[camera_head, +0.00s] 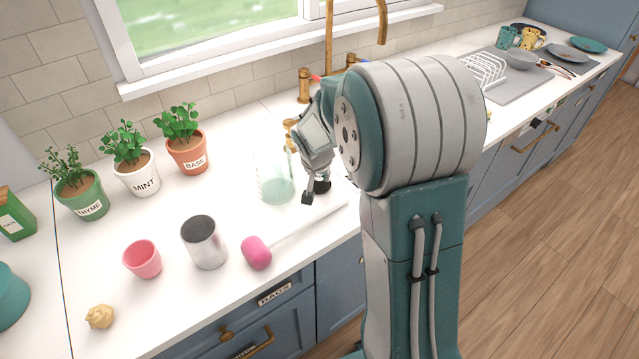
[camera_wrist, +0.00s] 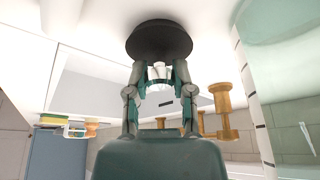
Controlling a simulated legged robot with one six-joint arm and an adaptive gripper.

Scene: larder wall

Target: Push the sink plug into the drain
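My gripper (camera_head: 314,192) points down close to the white counter, just right of a clear glass. In the wrist view its two fingers (camera_wrist: 159,74) lean toward each other. A dark round disc, which looks like the sink plug (camera_wrist: 160,38), is centred just beyond the fingertips, with a small pale part between the fingers. I cannot tell whether the fingers touch or grip it. In the head view dark shapes show at the fingertips, and I cannot separate plug from finger there. The drain is not visible; my arm covers much of the sink area.
The clear glass (camera_head: 273,177) stands beside my gripper. A brass tap (camera_head: 330,40) and brass handles (camera_head: 304,85) rise behind. A metal can (camera_head: 204,242), pink cup (camera_head: 142,259) and pink rounded object (camera_head: 257,252) stand left. Potted herbs (camera_head: 185,140) line the back.

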